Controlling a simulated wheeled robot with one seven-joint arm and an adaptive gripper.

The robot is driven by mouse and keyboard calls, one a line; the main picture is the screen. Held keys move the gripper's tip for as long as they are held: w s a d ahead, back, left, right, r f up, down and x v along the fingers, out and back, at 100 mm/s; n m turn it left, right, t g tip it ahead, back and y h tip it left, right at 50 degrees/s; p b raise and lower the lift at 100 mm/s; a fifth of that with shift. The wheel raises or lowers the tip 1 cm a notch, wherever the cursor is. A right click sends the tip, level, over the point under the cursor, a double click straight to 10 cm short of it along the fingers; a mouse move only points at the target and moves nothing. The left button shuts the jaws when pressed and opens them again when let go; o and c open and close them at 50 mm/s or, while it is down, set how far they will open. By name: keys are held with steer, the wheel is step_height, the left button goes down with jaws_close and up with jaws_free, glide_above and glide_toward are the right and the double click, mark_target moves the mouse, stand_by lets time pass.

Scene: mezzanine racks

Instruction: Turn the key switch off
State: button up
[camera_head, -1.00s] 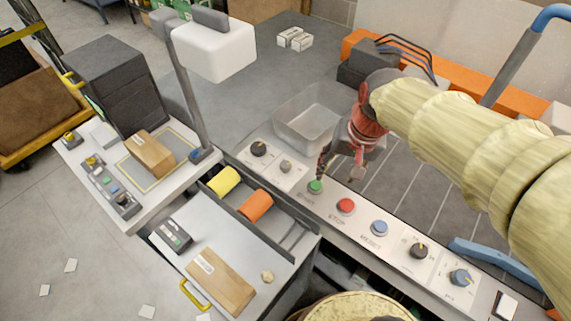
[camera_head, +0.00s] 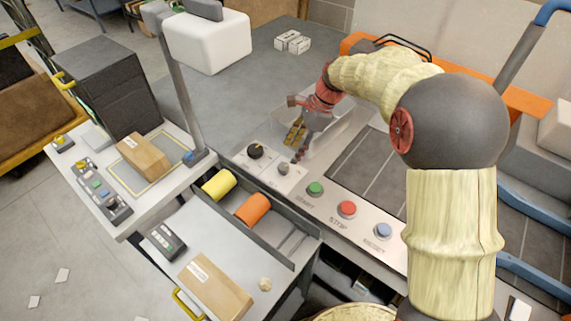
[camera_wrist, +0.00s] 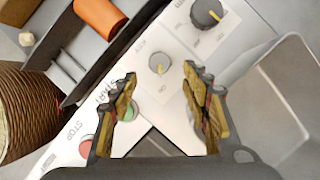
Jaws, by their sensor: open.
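The key switch (camera_head: 283,168) looks like a small round silver switch on the light control panel. My gripper (camera_head: 295,148) hangs over the panel close to this switch. In the wrist view my gripper (camera_wrist: 160,72) is open and empty. Its two fingers appear on either side of the switch, which shows between the fingertips. I cannot tell how high the fingertips are above it, and no contact is visible.
A larger black knob (camera_wrist: 207,13) sits beside the switch. Green (camera_head: 315,188), red (camera_head: 347,209) and blue (camera_head: 384,230) buttons follow along the panel. A lamp post (camera_head: 185,95) rises at the left. Yellow and orange rollers lie in front.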

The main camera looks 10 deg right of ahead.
mark_target(284, 166)
steer(key=b+x, duration=0.2)
steer(key=x, duration=0.5)
steer(key=shift+f+b, duration=0.3)
steer(key=shift+b, duration=0.1)
steer(key=shift+c, duration=0.4)
steer(key=c, duration=1.1)
